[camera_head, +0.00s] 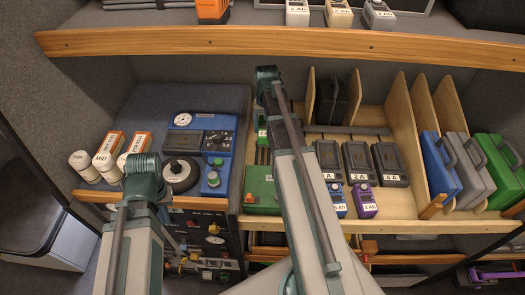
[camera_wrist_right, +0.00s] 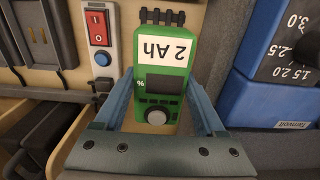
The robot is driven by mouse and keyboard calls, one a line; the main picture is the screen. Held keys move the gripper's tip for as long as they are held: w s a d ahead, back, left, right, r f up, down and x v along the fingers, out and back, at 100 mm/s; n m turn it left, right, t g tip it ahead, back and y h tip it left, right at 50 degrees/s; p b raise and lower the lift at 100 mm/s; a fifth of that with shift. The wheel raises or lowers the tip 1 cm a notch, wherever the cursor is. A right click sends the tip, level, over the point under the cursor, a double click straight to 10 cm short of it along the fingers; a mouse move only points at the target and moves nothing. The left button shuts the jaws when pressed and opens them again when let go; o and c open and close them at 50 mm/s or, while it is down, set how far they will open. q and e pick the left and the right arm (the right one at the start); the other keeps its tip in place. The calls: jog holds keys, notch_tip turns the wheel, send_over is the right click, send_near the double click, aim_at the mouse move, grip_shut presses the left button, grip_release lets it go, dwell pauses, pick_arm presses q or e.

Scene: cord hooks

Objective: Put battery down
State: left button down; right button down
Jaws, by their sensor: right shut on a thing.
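The green battery (camera_wrist_right: 160,85) with a white "2 Ah" label, a dark display and a grey knob sits between the blue-grey fingers of my right gripper (camera_wrist_right: 165,105) in the right wrist view. The gripper is shut on it. In the head view the battery (camera_head: 262,128) shows as a small green patch beside my right arm, which hides most of it; whether it touches the surface below I cannot tell. My left arm ends at the lower left, and my left gripper's fingers are hidden.
Chargers marked "2 A" (camera_head: 361,163) and others stand on the wooden shelf. A blue battery (camera_head: 337,200) and a purple battery (camera_head: 364,202) sit before them. A blue device (camera_head: 200,140) and bottles are left; a red switch (camera_wrist_right: 97,28) is near the held battery.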

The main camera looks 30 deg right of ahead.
jog(key=shift+f+b, duration=4.95)
jog(key=shift+b, duration=0.05)
jog(key=shift+f, duration=0.2)
grip_release()
jog(key=shift+r, duration=0.15)
notch_tip(320, 180, up, 12)
jog(key=p, duration=1.2)
jog(key=shift+r, duration=0.1)
